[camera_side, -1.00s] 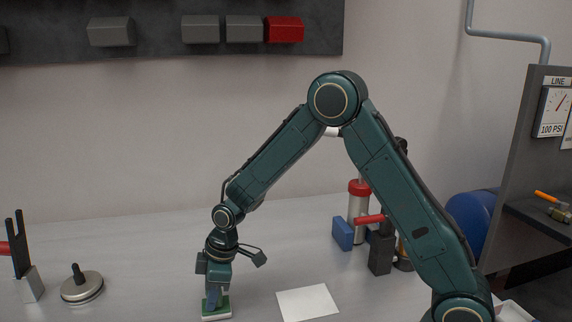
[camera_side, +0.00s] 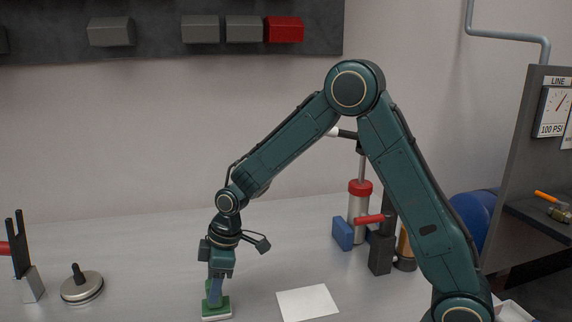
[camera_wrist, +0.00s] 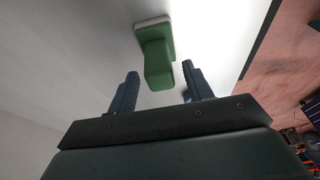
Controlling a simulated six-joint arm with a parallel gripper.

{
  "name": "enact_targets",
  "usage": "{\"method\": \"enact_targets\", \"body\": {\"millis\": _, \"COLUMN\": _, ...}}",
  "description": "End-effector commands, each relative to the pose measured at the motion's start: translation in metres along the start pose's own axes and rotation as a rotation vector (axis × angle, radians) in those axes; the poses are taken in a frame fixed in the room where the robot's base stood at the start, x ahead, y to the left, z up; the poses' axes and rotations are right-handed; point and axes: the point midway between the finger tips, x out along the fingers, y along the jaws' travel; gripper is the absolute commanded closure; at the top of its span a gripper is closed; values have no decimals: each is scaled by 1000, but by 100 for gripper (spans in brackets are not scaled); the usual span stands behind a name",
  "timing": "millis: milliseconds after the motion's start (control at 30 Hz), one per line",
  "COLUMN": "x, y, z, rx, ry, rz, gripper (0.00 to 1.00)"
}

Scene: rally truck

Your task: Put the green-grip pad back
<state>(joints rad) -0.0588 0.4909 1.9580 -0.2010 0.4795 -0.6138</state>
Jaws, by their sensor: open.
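The green-grip pad (camera_side: 218,309) stands on the bench at the lower middle of the side view, with a white base and a green top. In the wrist view the pad's green grip (camera_wrist: 158,65) points toward my gripper, between and just beyond the two blue fingertips. My gripper (camera_side: 216,287) is directly above the pad, pointing down. It is open (camera_wrist: 157,80), with clear gaps on both sides of the grip, and holds nothing.
A white sheet (camera_side: 307,303) lies flat to the right of the pad. A round metal lid with a knob (camera_side: 82,288) and a dark forked stand (camera_side: 27,270) are at the left. A red-topped cylinder (camera_side: 359,215) and blue block (camera_side: 342,234) stand behind at right. The bench behind my gripper is clear.

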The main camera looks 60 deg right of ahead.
Motion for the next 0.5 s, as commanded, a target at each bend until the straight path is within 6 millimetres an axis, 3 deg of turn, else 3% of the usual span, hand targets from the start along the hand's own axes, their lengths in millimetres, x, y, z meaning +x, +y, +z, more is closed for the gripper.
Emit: {"method": "enact_targets", "body": {"millis": 500, "x": -83, "y": 0, "z": 0, "rx": 1, "ry": 2, "rz": 2, "gripper": 49}}
